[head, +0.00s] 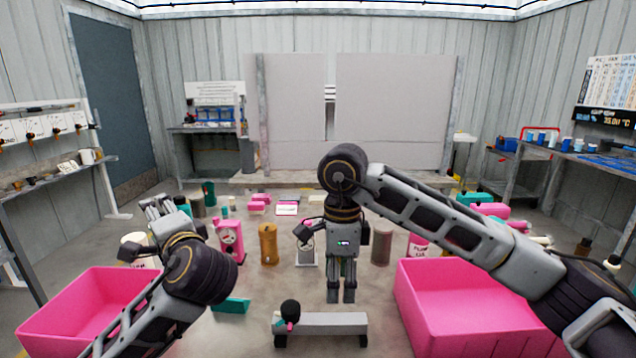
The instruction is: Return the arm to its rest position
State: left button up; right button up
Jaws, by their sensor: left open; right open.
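My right arm reaches in from the right to the middle of the head view. Its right gripper (341,296) points straight down, open, with nothing seen between its fingers. It hangs in the picture just above a grey bar-shaped stand (335,322); I cannot tell the true gap. My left arm comes in from the lower left. Its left gripper (157,207) points away from me beyond the dark wrist, open and partly hidden by that wrist. It appears near a cream container with lettering (134,243).
Pink bins stand at left (75,300) and right (455,310); my arms pass in front of both. A pink pump-like part (229,238), a brown cylinder (268,243) and a dark-headed tool (290,312) are near the middle. Shelves and benches line the walls.

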jog(key=shift+r, duration=0.2)
dwell(0.3)
notch_tip(320, 180, up, 21)
jog(key=p, duration=2.1)
jog(key=shift+r+p, duration=0.35)
jog(key=shift+p, duration=0.15)
jog(key=shift+f, duration=0.1)
